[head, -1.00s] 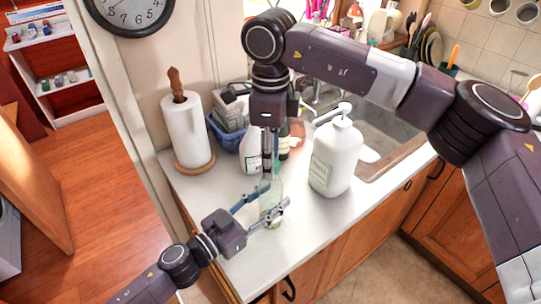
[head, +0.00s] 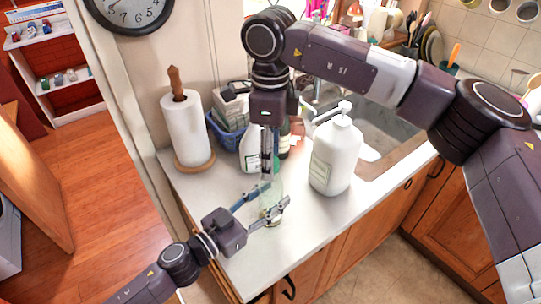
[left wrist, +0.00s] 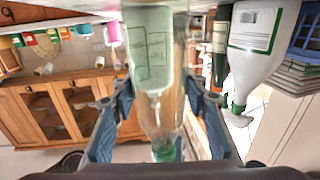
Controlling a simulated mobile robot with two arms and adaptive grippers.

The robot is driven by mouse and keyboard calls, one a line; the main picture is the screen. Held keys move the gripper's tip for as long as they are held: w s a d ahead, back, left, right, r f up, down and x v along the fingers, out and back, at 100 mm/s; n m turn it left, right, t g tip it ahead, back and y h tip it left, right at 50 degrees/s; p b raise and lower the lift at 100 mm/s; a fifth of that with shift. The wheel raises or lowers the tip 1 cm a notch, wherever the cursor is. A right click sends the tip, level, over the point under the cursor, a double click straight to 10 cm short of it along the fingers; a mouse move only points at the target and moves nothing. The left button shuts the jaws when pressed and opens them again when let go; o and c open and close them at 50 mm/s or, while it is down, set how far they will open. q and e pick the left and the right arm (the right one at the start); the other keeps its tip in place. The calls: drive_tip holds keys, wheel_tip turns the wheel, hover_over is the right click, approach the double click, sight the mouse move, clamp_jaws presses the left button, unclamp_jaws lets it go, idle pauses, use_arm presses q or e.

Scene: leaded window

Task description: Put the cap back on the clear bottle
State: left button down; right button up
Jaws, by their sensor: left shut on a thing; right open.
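The clear bottle (head: 271,190) stands on the counter, partly hidden by the grippers in the head view. My left gripper (head: 265,212) is shut around it from the left front. In the left wrist view, which is upside down, the clear bottle (left wrist: 155,75) lies between the blue fingers of my left gripper (left wrist: 160,110), with its neck toward the bottom edge. A green piece, seemingly the cap (left wrist: 163,153), shows at the neck end; I cannot tell how it is seated. My right gripper (head: 267,170) points down right above the bottle, open; its fingers overlap and hide the bottle's top.
A large white pump bottle (head: 334,158) stands close on the right, with the sink (head: 385,130) behind it. A paper towel roll (head: 186,130) is at the left. A white bottle (head: 250,150) and a blue basket (head: 226,135) are behind. The front counter is clear.

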wheel_tip(320, 180, up, 12)
idle(0.5)
use_arm(q)
drive_tip(key=c, duration=1)
unclamp_jaws()
drive_tip(key=shift+c, duration=0.2)
drive_tip(key=v, duration=1)
drive_tip(key=shift+s+a, duration=0.15)
drive_tip(key=shift+s, duration=0.1)
drive_tip(key=shift+s+a, duration=0.5)
drive_tip(key=shift+a, duration=0.05)
